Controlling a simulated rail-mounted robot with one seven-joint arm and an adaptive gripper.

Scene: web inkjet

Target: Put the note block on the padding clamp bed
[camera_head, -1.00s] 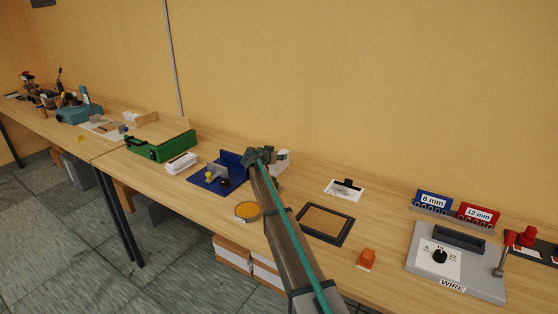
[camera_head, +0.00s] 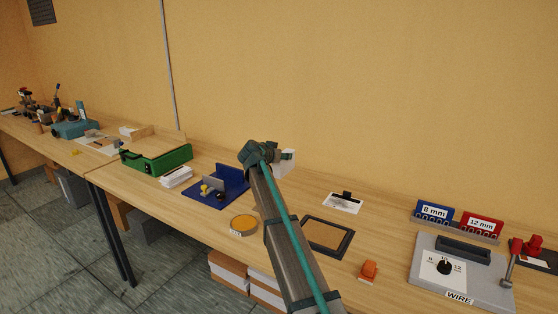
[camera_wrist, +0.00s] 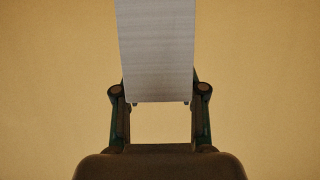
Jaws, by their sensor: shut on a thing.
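The note block (camera_wrist: 156,50) is a plain white block in the wrist view, between the two fingers of my gripper (camera_wrist: 160,98). My gripper is shut on it. In the head view my gripper (camera_head: 279,155) is raised over the back of the bench, and the white note block (camera_head: 284,169) shows partly behind my arm. The padding clamp bed (camera_head: 206,198) appears to be the blue base with an upright blue back wall, a grey plate and a yellow knob. It stands on the bench to the left of my gripper, apart from the block.
A white paper stack (camera_head: 176,177) and a green box (camera_head: 158,158) stand left of the blue bed. A round orange-topped tin (camera_head: 243,226) lies in front. A black-framed cork pad (camera_head: 326,235) and a grey wire machine (camera_head: 462,271) are to the right.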

